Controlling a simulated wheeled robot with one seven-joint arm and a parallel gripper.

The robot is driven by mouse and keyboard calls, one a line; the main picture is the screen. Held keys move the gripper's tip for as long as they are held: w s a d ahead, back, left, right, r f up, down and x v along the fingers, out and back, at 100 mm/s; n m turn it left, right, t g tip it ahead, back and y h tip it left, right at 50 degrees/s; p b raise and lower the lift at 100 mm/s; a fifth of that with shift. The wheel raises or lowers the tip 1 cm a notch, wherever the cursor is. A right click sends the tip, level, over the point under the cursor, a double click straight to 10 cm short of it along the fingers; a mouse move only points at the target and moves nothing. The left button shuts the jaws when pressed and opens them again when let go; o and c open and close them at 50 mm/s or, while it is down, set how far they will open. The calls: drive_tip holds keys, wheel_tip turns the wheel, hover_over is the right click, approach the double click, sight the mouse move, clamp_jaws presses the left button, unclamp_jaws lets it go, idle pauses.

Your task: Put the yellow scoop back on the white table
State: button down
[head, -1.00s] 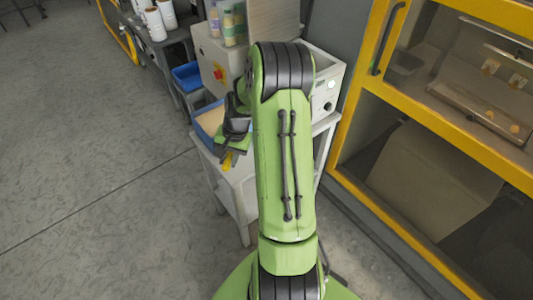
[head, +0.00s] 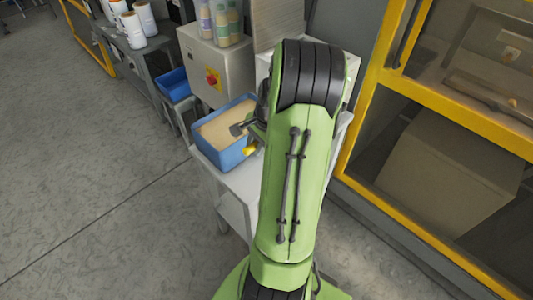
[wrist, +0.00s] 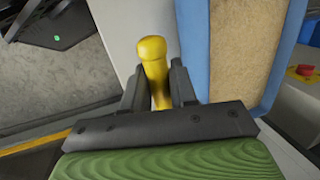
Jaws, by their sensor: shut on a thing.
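The yellow scoop (wrist: 152,52) is between the two dark fingers of my gripper (wrist: 156,75) in the wrist view. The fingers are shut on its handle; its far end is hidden. In the head view a small yellow part of the scoop (head: 250,149) shows beside the blue bin, and my arm hides most of the gripper. The white table (head: 242,182) lies below, and its pale top (wrist: 125,28) also shows in the wrist view. I cannot tell whether the scoop touches the table.
A blue bin (head: 228,158) of tan granules stands on the table, close to the gripper's right in the wrist view (wrist: 196,45). A control box (head: 205,62) with a red button stands behind. A yellow-framed cabinet (head: 362,125) is at the right. Bare tabletop shows in front of the bin.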

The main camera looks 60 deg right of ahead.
wheel_tip(320, 180, down, 10)
drive_tip(key=b, duration=0.3)
drive_tip(key=shift+s+r, duration=0.15)
drive_tip(key=c, duration=0.9)
unclamp_jaws()
